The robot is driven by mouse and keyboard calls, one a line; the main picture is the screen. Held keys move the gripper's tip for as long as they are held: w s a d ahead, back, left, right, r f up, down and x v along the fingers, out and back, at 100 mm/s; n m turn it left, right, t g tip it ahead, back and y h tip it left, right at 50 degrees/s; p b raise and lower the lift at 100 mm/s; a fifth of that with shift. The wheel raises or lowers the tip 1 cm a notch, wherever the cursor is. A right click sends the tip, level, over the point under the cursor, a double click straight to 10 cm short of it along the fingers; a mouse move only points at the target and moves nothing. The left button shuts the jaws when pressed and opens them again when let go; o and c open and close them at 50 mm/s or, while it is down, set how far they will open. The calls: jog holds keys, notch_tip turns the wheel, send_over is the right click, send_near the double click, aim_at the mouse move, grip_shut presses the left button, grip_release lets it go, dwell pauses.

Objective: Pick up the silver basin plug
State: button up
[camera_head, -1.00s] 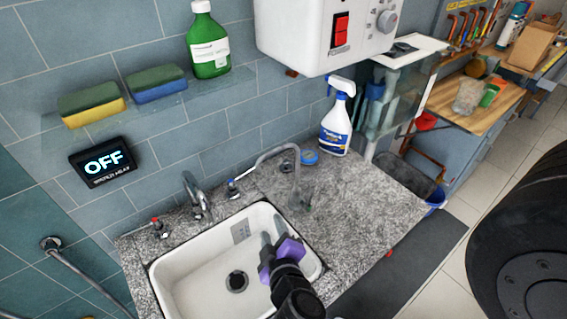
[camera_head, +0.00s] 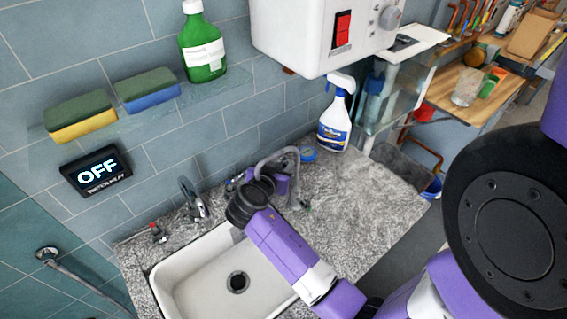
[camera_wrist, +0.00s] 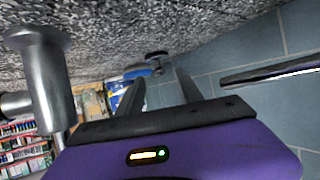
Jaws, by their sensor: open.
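A small dark metallic piece (camera_wrist: 157,56), probably the silver basin plug, stands on the speckled counter in the wrist view, where the picture is upside down. It lies beyond and between the two fingertips, apart from them. My gripper (camera_wrist: 161,78) is open and empty, low over the counter, with its fingers pointing along it. In the head view my gripper (camera_head: 280,184) is beside the curved tap; its fingers and the plug are mostly hidden there behind the wrist and tap. A blue round item (camera_head: 308,155) lies behind, near the wall.
The curved tap (camera_head: 292,152) stands close to my gripper. Its thick metal body (camera_wrist: 42,85) shows at left in the wrist view. The white basin (camera_head: 172,268) has a dark drain (camera_head: 238,282). A spray bottle (camera_head: 336,115) stands at the back. The counter's right part is clear.

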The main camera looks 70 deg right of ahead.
aim_at(284, 162)
jog(key=x, duration=0.5)
jog(key=shift+p, duration=0.4)
jog(key=shift+c, duration=0.4)
jog(key=shift+a, duration=0.1)
grip_shut()
